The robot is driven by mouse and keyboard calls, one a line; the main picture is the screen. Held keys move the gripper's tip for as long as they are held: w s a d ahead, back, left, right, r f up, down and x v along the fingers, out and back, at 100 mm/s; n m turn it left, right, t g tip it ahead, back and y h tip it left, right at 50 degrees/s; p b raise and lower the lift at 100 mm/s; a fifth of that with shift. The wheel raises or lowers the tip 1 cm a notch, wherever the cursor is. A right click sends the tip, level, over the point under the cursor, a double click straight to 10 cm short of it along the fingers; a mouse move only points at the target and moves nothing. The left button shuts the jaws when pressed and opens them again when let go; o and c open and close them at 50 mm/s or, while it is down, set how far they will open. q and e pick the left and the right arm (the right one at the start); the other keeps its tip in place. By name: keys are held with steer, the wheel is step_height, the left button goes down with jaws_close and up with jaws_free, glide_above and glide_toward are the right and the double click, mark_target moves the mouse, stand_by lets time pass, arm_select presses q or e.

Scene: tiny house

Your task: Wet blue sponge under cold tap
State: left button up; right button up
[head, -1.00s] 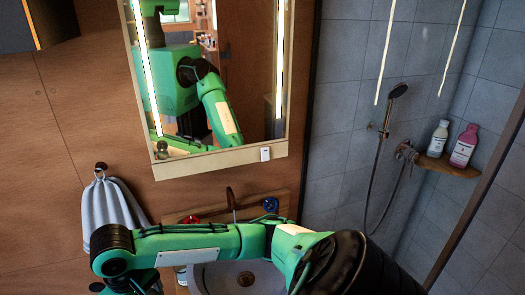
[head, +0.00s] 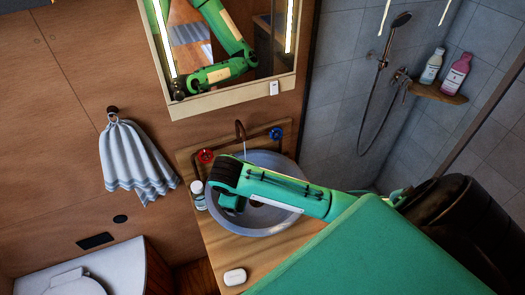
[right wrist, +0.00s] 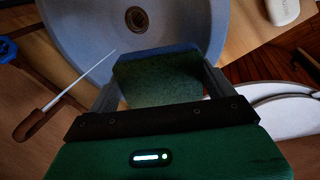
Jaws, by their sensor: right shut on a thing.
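The blue sponge (right wrist: 158,80) looks dark, with a blue far edge, in the right wrist view. My right gripper (right wrist: 160,88) is shut on it, a finger at each side, over the round sink basin (right wrist: 75,28). The brown tap (right wrist: 35,122) is left of the gripper. A thin pale water stream (right wrist: 90,72) runs from it and ends close to the sponge's far left corner; I see no clear contact. In the head view the tap (head: 241,130) shows between a red knob (head: 205,156) and a blue knob (head: 276,134). My right arm hides the sponge there. My left gripper is out of view.
A small bottle (head: 198,194) stands left of the sink. A white soap bar (head: 235,277) lies on the wooden counter (head: 215,245) in front. A mirror (head: 215,50) hangs above. A towel (head: 135,160) hangs at left, a toilet (head: 75,283) below it.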

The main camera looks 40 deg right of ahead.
steer(key=s+d+f+n+t+p, duration=0.3)
steer(key=d+f+n+p, duration=0.15)
steer(key=d, duration=0.25)
steer(key=w+d+f+b, duration=0.1)
steer(key=w+d, duration=0.1)
steer(key=w, duration=0.5)
steer(key=w+d+f, duration=0.1)
steer(key=w+d, duration=0.1)
steer(key=w, duration=0.4)
steer(key=shift+w+d+n+y+b, duration=0.3)
steer(key=shift+w+n+y+b, duration=0.05)
steer(key=shift+n+y+b, duration=0.1)
stand_by(0.4)
steer(key=s+a+p, duration=0.1)
steer(key=s+a, duration=0.1)
steer(key=s, duration=0.5)
steer(key=shift+s+a, duration=0.3)
steer(key=shift+s, duration=0.05)
stand_by(0.4)
steer(key=shift+r, duration=0.15)
stand_by(0.8)
